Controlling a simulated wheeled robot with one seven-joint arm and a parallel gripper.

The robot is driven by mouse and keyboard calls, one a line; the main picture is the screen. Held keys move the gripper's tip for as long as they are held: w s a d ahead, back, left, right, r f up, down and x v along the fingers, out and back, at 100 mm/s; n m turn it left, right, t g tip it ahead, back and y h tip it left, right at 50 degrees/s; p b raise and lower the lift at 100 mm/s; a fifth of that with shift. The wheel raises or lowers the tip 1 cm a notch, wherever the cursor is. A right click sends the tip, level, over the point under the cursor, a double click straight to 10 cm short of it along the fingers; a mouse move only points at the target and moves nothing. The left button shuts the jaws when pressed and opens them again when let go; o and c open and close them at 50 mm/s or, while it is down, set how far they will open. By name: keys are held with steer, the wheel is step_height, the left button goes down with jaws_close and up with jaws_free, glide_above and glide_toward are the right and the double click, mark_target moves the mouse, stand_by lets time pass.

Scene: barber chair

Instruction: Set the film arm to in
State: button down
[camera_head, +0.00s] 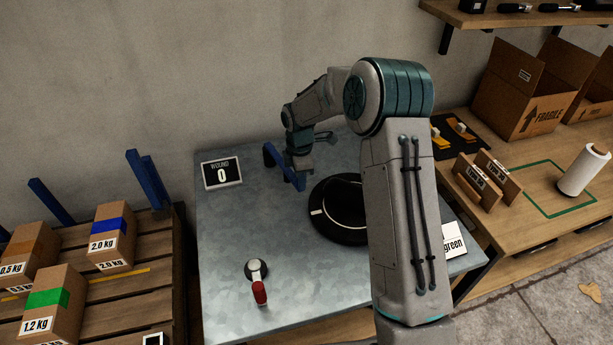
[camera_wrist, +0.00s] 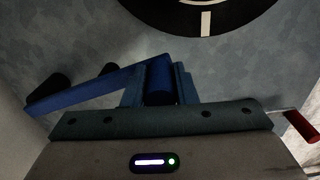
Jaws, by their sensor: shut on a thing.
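The film arm (camera_head: 284,170) is a blue bar on the grey metal table, beside the black turntable. In the wrist view the film arm (camera_wrist: 85,88) runs from the lower left up to a blue upright post between my fingers. My gripper (camera_wrist: 158,84) is shut on that post. In the head view my gripper (camera_head: 300,163) is at the bar, partly hidden by my own wrist. The black turntable (camera_head: 322,225) has a white mark; it also shows at the top of the wrist view (camera_wrist: 165,12). My arm hides the turntable's right side.
A red-handled lever (camera_head: 259,290) stands at the table's front. Weight boxes (camera_head: 110,236) are on the left pallet. The table's left side (camera_head: 218,240) is clear.

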steer(key=shift+w+d+r, duration=0.15)
steer(key=shift+w, duration=0.05)
steer(key=c, duration=1.2)
jaws_free()
steer(key=shift+d, duration=0.1)
steer(key=shift+o, duration=0.2)
step_height(320, 180, up, 14)
steer(key=shift+b, duration=0.3)
